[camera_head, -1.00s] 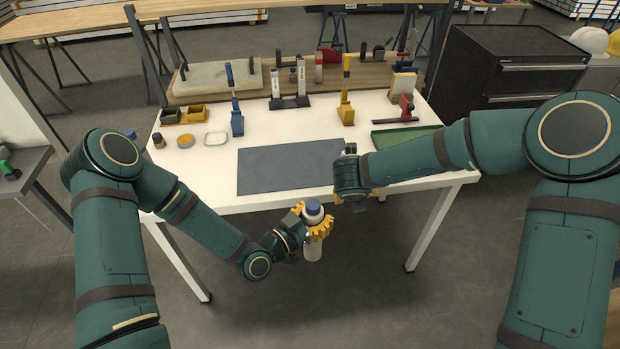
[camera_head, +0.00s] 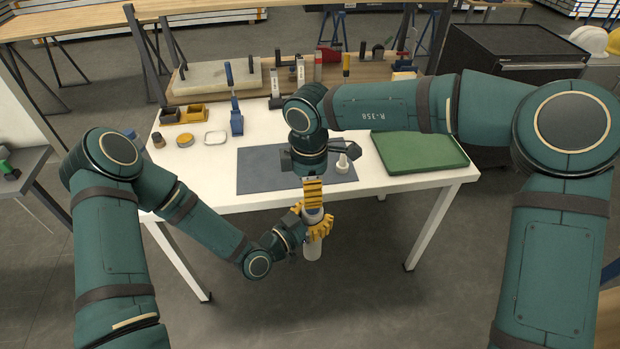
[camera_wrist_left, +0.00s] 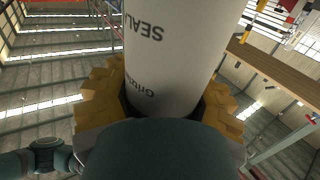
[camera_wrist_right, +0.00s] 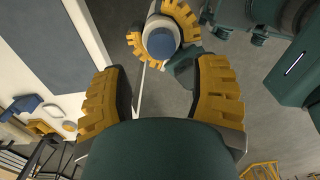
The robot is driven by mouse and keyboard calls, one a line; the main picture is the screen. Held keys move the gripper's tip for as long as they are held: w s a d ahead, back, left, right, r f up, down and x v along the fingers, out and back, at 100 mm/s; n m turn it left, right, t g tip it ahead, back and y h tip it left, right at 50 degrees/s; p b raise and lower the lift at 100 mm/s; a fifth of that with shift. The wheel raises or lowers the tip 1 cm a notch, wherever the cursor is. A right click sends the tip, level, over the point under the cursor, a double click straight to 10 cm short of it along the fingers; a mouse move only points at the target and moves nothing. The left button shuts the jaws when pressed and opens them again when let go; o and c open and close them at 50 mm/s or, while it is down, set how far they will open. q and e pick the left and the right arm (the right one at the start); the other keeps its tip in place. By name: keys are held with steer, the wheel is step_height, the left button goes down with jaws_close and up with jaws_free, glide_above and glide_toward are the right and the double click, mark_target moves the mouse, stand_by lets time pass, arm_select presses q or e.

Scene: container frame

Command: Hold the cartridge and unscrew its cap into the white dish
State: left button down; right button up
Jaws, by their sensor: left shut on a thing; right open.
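The white cartridge (camera_head: 313,250) stands roughly upright in my left gripper (camera_head: 318,228), in front of the table's near edge. The left wrist view shows the printed cartridge body (camera_wrist_left: 170,55) between the yellow fingers. My right gripper (camera_head: 313,203) points down just above the cartridge, and its fingers hide the cap in the head view. In the right wrist view the blue cap (camera_wrist_right: 160,44) lies beyond the fingertips of the open, empty right gripper (camera_wrist_right: 160,75).
The grey mat (camera_head: 262,172) covers the table's middle, with a small white piece (camera_head: 343,162) over its right part. A yellow round dish (camera_head: 185,141), dark jar (camera_head: 158,140) and yellow bins (camera_head: 183,115) stand left. A green tray (camera_head: 418,152) lies right.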

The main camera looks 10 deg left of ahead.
step_height(320, 180, down, 6)
steer(key=shift+r, duration=0.15)
stand_by(0.3)
jaws_close()
steer(key=n, duration=1)
steer(key=shift+s+d+r, duration=0.1)
steer(key=n, duration=0.3)
steer(key=shift+n, duration=0.3)
